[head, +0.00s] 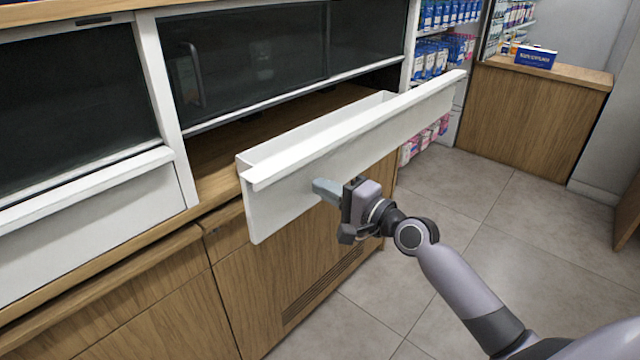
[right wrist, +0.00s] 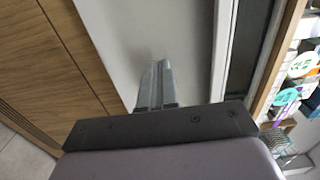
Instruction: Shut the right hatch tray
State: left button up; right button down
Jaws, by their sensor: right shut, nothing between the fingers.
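The right hatch tray (head: 345,150) is white and stands pulled out from the counter, below the right dark glass window. Its long front panel faces me with a lip along the top. My right gripper (head: 318,190) is shut and empty, with its fingertips at the front panel, left of the panel's middle. In the right wrist view the shut fingers (right wrist: 157,70) point at the white panel (right wrist: 150,25). I cannot tell whether they touch it. My left gripper is in neither view.
The left hatch tray (head: 90,215) sits flush in the counter front. Wooden cabinet doors (head: 290,270) lie below. Shelves with blue packs (head: 435,60) and a wooden counter (head: 525,110) with a blue box (head: 536,57) stand behind. The tiled floor (head: 480,230) at right is clear.

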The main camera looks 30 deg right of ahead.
jog(key=shift+x, duration=0.8)
